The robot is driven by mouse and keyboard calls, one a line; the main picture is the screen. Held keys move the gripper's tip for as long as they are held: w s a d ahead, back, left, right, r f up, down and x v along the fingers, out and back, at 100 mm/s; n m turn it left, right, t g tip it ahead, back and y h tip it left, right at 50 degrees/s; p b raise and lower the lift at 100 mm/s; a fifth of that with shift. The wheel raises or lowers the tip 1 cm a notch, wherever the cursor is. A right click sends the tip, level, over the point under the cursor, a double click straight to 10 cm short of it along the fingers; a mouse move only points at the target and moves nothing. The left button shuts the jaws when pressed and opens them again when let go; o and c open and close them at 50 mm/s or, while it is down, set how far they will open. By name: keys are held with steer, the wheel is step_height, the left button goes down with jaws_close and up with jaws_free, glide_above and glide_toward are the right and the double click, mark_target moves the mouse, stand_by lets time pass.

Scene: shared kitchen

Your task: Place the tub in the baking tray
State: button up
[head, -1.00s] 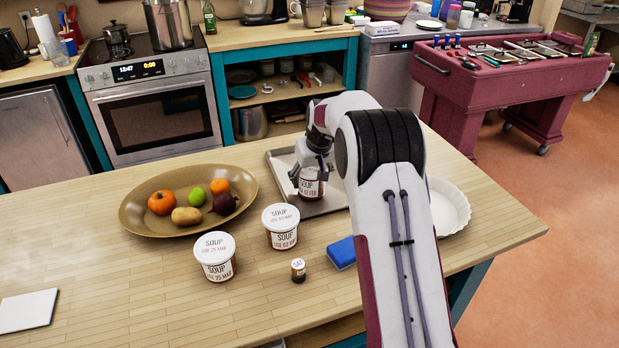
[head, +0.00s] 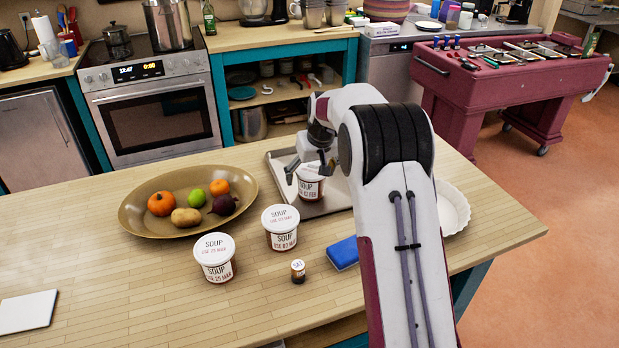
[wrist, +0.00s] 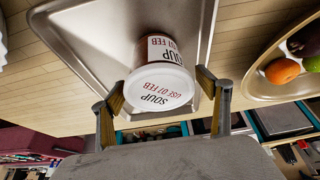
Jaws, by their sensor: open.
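A white-lidded soup tub (head: 310,184) stands upright in the metal baking tray (head: 325,208). In the wrist view the tub's lid (wrist: 160,88) faces the camera, and the tray (wrist: 75,50) lies around and under it. My gripper (head: 306,172) is just above the tub, with its fingers apart. In the wrist view the open fingers (wrist: 163,100) are on either side of the lid's near edge, with visible gaps. Two more soup tubs, one at the left (head: 215,258) and one in the middle (head: 281,227), stand on the wooden table outside the tray.
A brown oval platter (head: 140,215) with fruit and vegetables is left of the tray. A small jar (head: 298,271), a blue sponge (head: 343,253) and a white round dish (head: 453,207) are nearby. The table's left front is mostly clear.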

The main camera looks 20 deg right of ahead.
steer(key=v, duration=0.8)
steer(key=shift+s+r, duration=0.25)
steer(key=shift+r, duration=0.35)
steer(key=shift+s+a+r, duration=0.1)
steer(key=shift+s+r, duration=0.05)
steer(key=shift+r, duration=0.05)
steer(key=s+a+r, duration=0.4)
steer(key=s+r, duration=0.1)
steer(key=s, duration=0.6)
steer(key=s+a+r, duration=0.5)
steer(key=s+r, duration=0.1)
steer(key=s, duration=0.4)
steer(key=s+a+f, duration=0.1)
steer(key=s+f, duration=0.1)
steer(key=s, duration=0.9)
steer(key=s+a+f+t, duration=0.1)
steer(key=s+a+f, duration=0.1)
steer(key=s, duration=0.9)
steer(key=shift+s+a+f, duration=0.15)
steer(key=shift+s+f, duration=0.15)
steer(key=shift+f, duration=0.45)
